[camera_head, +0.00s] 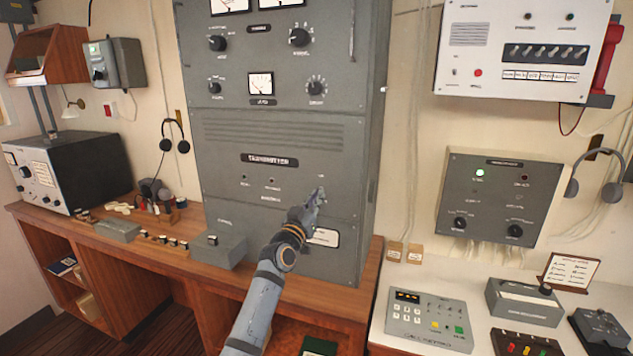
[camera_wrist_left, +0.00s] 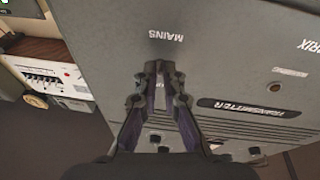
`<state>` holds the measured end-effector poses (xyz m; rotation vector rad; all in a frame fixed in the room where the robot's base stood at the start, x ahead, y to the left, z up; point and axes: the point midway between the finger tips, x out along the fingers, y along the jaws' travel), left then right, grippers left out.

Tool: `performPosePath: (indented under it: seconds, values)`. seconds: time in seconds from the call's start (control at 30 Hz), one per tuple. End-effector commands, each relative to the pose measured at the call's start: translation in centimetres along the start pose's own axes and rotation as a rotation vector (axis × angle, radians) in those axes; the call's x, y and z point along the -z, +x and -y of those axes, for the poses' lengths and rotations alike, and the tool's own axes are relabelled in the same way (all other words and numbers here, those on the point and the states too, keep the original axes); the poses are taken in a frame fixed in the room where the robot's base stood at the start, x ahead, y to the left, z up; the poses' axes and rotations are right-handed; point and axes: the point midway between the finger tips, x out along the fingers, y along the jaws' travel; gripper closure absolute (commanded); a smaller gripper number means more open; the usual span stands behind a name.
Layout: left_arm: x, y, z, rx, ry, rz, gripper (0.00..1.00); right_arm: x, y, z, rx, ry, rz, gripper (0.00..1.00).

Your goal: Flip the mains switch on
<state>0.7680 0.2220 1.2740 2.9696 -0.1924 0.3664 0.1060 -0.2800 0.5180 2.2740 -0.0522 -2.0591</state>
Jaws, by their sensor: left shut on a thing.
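The grey transmitter cabinet (camera_head: 215,165) stands on the wooden desk at the middle of the head view. My left gripper (camera_head: 317,194) reaches its lower right front panel. In the left wrist view, which shows the panel upside down, my left gripper (camera_wrist_left: 159,68) has its fingertips together at the panel, close to the MAINS label (camera_wrist_left: 165,37). It is shut on the mains switch, which the fingertips hide. I cannot tell which way the switch lever points. My right gripper is in neither view.
A grey box (camera_head: 219,250) sits on the desk left of my left arm. A white table at the right holds a keypad console (camera_head: 425,318) and other devices. A grey wall box (camera_head: 487,200) with knobs hangs above it. A headset (camera_head: 175,136) hangs on the left wall.

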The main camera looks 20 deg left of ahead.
Motion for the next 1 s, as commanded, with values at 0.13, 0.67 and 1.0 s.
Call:
performPosePath:
  seconds: [0.13, 0.67, 1.0]
  values:
    - [1.9, 0.4, -0.3, 0.014, -0.006, 0.095, 1.00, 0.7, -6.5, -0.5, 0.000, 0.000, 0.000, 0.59]
    - [2.2, 0.6, -0.3, 0.074, -0.037, 0.482, 1.00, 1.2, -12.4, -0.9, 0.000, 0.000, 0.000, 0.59]
    - [2.7, 0.9, -0.3, 0.100, -0.051, 0.654, 1.00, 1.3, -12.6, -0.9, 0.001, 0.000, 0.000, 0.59]
